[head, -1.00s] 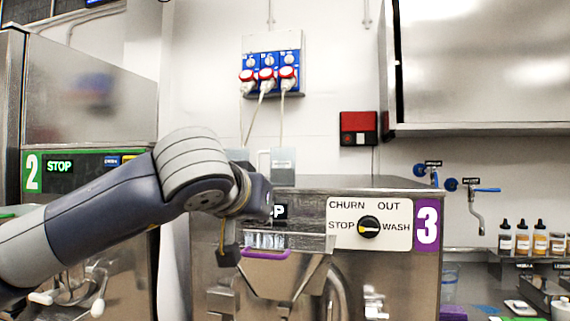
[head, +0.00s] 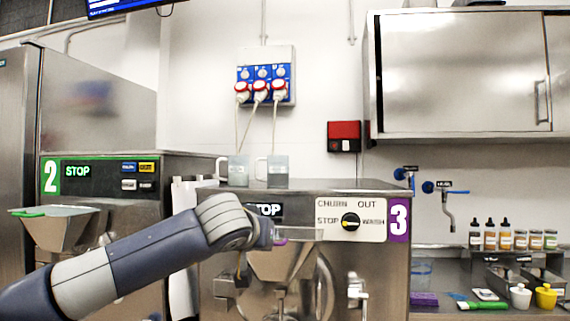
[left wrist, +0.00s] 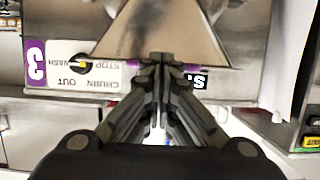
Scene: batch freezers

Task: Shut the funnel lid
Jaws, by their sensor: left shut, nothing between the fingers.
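The clear funnel lid (head: 303,234) of machine 3 shows above the steel funnel (head: 285,262), seen nearly edge-on. It looks about level over the funnel's mouth; I cannot tell whether it is fully down. Its purple handle (head: 281,242) is partly hidden by my left wrist. In the left wrist view, which is upside down, my left gripper (left wrist: 162,62) is shut and empty, right at the purple handle (left wrist: 190,77), with purple showing on both sides of the fingers. The funnel (left wrist: 165,35) shows beyond them. I cannot tell whether the fingers touch the handle. My right gripper is out of view.
Machine 3's dial panel (head: 350,221) is just right of the lid. Two clear jugs (head: 277,171) stand on top of the machine. Machine 2 (head: 105,182) is at left, its funnel with a green-handled lid. A counter with bottles (head: 490,238) is at right.

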